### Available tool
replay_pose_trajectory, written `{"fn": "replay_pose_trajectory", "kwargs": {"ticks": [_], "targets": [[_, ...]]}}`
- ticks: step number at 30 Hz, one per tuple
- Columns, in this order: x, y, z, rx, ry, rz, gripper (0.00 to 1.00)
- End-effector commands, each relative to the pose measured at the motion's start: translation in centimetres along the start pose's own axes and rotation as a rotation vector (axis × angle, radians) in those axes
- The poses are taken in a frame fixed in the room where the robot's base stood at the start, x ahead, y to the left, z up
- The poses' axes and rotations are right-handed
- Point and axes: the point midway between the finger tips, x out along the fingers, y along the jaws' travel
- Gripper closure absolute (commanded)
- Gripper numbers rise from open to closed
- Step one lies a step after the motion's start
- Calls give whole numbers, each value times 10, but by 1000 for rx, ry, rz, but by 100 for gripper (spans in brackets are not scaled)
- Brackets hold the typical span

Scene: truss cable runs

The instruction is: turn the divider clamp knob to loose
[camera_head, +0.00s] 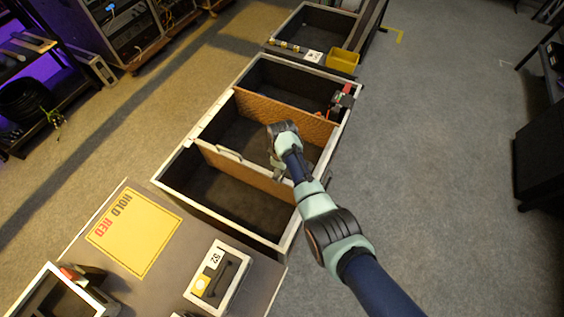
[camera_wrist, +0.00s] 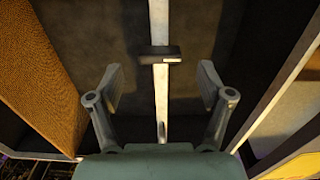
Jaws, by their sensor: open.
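A dark, bar-shaped piece with a small white mark, apparently the clamp knob (camera_wrist: 160,54), sits across a pale metal rail (camera_wrist: 161,100) in the wrist view. My gripper (camera_wrist: 162,88) is open, with one finger on each side of the rail. The knob lies ahead of the fingertips, roughly centred between them, and no contact shows. In the head view my gripper (camera_head: 278,168) is over the open case (camera_head: 172,172), near a brown divider (camera_head: 240,168). My arm hides the knob there. I cannot tell its turn setting.
A second brown divider (camera_head: 285,116) crosses the case farther back. A red and dark item (camera_head: 340,100) is at its far right corner. A yellow bin (camera_head: 342,60) stands beyond. A yellow HOLD RED sheet (camera_head: 133,230) and a box marked S2 (camera_head: 217,278) lie in front. Floor is clear right.

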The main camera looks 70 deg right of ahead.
Motion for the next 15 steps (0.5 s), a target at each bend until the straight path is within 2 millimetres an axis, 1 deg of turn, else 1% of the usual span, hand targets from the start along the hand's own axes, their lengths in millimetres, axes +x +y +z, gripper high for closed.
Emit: {"fn": "replay_pose_trajectory", "kwargs": {"ticks": [1, 3, 7, 9, 12, 15], "targets": [[-14, 1, -1, 0, 4, 4, 21], [-33, 1, -1, 0, 4, 4, 21], [-63, 1, -1, 0, 3, 3, 21], [-74, 1, -1, 0, 2, 2, 21], [-85, 0, 0, -1, 1, 1, 21], [-88, 0, 0, -1, 0, 0, 21]]}}
